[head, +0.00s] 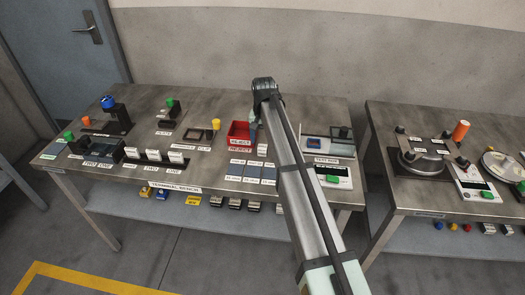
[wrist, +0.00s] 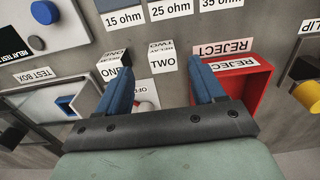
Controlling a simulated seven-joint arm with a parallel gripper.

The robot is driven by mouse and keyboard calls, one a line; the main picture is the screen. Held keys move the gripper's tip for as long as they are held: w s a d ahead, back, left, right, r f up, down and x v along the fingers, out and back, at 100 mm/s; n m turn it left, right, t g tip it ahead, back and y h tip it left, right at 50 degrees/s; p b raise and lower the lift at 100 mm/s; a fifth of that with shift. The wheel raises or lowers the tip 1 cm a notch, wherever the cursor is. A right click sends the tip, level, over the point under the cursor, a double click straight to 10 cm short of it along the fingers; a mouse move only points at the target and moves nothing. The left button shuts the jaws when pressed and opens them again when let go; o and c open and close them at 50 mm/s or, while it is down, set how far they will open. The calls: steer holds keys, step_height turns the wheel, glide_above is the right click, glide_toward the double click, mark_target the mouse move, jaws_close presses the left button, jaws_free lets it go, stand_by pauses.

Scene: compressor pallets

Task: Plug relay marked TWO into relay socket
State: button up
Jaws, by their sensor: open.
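The relay marked TWO (wrist: 163,62) is a small white block with a dark label side, standing on the bench in the wrist view. It lies beyond and between the fingertips of my gripper (wrist: 162,80), which is open with its two blue fingers apart and nothing held. The relay marked ONE (wrist: 113,66) stands to its left, close to the left finger. In the head view a small white block (head: 262,150) shows beside the red bin; my gripper (head: 253,120) is mostly hidden by my arm there. I cannot identify the relay socket in either view.
A red REJECT bin (wrist: 262,95) stands close by the right finger. A test box (wrist: 60,95) is at left, and ohm-labelled pads (wrist: 170,8) lie beyond the relays. In the head view, fixtures (head: 105,150) crowd the left of the bench (head: 215,100).

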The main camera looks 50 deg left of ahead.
mark_target(262, 146)
steer(key=f, duration=0.4)
steer(key=shift+a, duration=0.25)
steer(key=shift+c, duration=0.4)
steer(key=c, duration=1.1)
